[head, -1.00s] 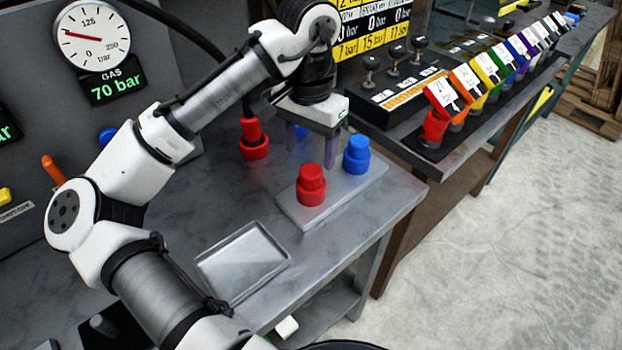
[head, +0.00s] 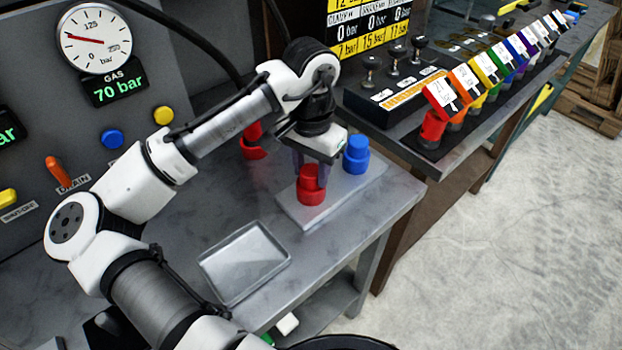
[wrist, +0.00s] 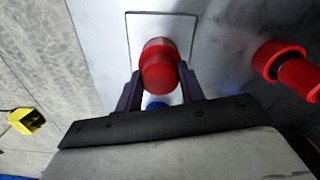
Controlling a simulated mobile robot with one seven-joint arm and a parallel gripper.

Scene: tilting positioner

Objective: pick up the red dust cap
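The red dust cap (head: 311,193), a stepped round piece, stands upright on a pale plate (head: 335,197) on the grey bench. My gripper (head: 311,180) is above it, pointing down, with its dark fingers on either side of the cap's upper part. In the wrist view the red cap (wrist: 159,66) shows between the fingertips of my open gripper (wrist: 160,78). I cannot tell whether either finger touches it. The cap still rests on the plate.
A blue cap (head: 356,156) stands on the same plate to the right. Another red fitting (head: 252,143) is behind, partly hidden by my arm. A blue part (wrist: 155,103) shows between the fingers. An empty metal tray (head: 243,265) lies at front left.

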